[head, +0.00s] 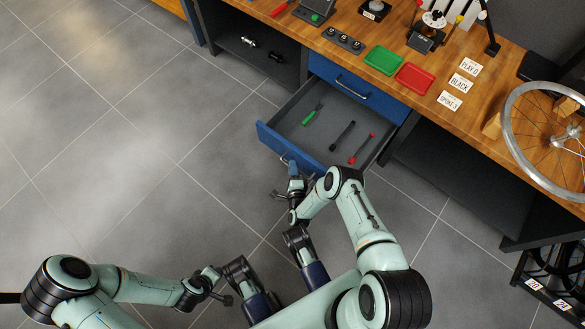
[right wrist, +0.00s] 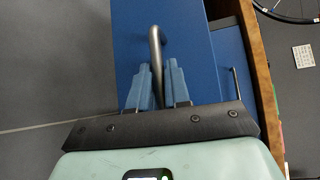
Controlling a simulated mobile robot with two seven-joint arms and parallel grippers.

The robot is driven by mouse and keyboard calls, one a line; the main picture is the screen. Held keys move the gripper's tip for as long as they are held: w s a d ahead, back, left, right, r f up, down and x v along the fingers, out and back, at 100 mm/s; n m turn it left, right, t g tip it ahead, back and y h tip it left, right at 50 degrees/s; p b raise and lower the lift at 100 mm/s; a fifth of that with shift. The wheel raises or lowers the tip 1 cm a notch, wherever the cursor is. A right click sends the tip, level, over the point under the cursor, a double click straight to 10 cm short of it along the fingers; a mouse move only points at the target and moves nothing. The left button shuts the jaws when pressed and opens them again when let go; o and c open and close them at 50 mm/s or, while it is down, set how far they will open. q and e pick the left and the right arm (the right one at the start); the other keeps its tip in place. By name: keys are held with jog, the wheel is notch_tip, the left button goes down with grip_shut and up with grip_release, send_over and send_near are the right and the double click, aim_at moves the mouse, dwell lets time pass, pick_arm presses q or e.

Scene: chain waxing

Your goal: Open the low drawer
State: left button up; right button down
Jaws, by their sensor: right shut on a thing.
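The low drawer (head: 268,133) is pulled out from under the workbench, and its inside shows in the head view. Its blue front also shows in the right wrist view (right wrist: 130,40). My right gripper (head: 292,168) is at the drawer front. In the right wrist view its two blue fingers (right wrist: 158,88) are shut on the grey bar handle (right wrist: 155,45). My left gripper (head: 226,298) is low in the head view, away from the drawer; whether its jaws are open is too small to tell.
A green-handled tool (head: 308,118), a black one (head: 342,136) and a red one (head: 362,148) lie in the drawer. A shut blue drawer (head: 375,98) sits above. Green (head: 384,60) and red (head: 414,79) trays and a wheel (head: 507,125) are on the bench. The left floor is clear.

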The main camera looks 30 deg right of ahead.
pick_arm(q)
jog(key=shift+a, duration=0.1)
pick_arm(e)
jog(key=shift+a+r, duration=0.1)
jog(key=shift+a, duration=0.1)
jog(key=c, duration=1.2)
grip_release()
pick_arm(q)
jog(key=shift+s, duration=0.1)
